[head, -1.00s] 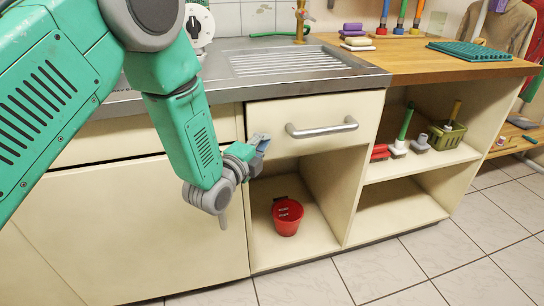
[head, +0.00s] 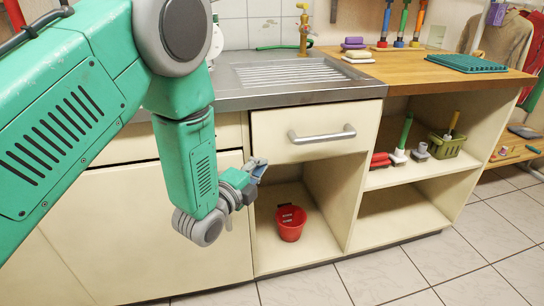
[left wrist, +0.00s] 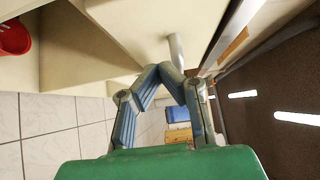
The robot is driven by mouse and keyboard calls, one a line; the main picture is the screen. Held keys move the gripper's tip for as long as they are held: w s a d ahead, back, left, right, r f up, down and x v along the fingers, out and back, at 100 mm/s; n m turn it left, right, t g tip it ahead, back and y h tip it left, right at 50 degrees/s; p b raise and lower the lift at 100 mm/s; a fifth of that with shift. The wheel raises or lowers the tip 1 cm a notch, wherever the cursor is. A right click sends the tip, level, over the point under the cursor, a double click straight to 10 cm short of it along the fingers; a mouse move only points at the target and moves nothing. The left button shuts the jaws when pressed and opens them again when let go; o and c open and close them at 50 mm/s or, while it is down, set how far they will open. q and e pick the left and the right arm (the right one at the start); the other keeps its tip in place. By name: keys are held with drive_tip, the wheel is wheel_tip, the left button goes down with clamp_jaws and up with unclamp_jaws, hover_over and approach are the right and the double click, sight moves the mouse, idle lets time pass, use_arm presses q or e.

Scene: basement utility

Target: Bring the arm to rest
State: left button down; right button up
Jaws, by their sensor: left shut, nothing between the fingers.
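My left arm comes in from the left in the head view, and its green forearm hangs down in front of the cabinet. My left gripper (head: 260,168) is shut and empty, in front of the cabinet just below the drawer (head: 310,125). In the left wrist view its fingers (left wrist: 165,70) meet at the tips with nothing between them. The drawer's metal handle (head: 322,134) is to the right of the gripper and apart from it in the head view. The drawer looks shut. My right gripper does not show.
A red bucket (head: 291,222) stands in the open compartment below the drawer. Brushes (head: 402,140) and a green basket (head: 446,146) stand on the shelf at the right. The steel sink top (head: 290,92) and wooden counter (head: 415,72) lie above. The tiled floor (head: 390,272) in front is clear.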

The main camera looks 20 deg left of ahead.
use_arm(q)
drive_tip(key=s+a+f+n+g+y+p, duration=0.15)
drive_tip(key=s+f+n+g+p, duration=0.3)
drive_tip(key=s, duration=0.45)
drive_tip(key=s+a+f+n+g+y+p, duration=0.1)
drive_tip(key=s+a+f+n+g, duration=0.25)
drive_tip(key=s+f+n, duration=0.4)
drive_tip(key=s+f+n+g+p, duration=0.2)
drive_tip(key=s+n+g, duration=0.1)
drive_tip(key=s, duration=0.7)
drive_tip(key=s+f+n+g+p, duration=0.1)
drive_tip(key=s+n+g, duration=0.3)
drive_tip(key=s, duration=0.7)
drive_tip(key=shift+s+a+f+n+g+y+p, duration=0.2)
drive_tip(key=shift+f+n+g+y+p, duration=0.2)
drive_tip(key=shift+f+g, duration=0.5)
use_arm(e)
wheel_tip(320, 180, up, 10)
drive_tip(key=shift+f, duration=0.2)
use_arm(q)
drive_tip(key=shift+a, duration=0.15)
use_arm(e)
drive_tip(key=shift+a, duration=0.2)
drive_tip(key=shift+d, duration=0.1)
